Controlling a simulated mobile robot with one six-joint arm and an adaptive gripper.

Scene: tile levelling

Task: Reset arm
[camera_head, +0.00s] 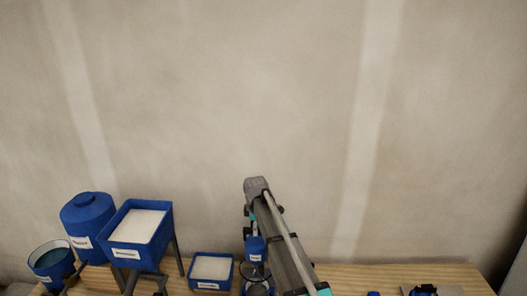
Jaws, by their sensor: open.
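My gripper is not clearly in view. No fingers or arm links that I can make out for certain show in the head view. Some dark grey parts at the bottom left, below the raised blue bin (160,237), look like legs of its stand, but they are cut off by the frame's edge.
A wooden table (400,276) runs along the bottom. A blue drum (86,213), an open blue bucket (50,262) and a low blue tray (229,279) stand left. A long grey and teal tool (277,232) rises mid-table. The wall behind is bare.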

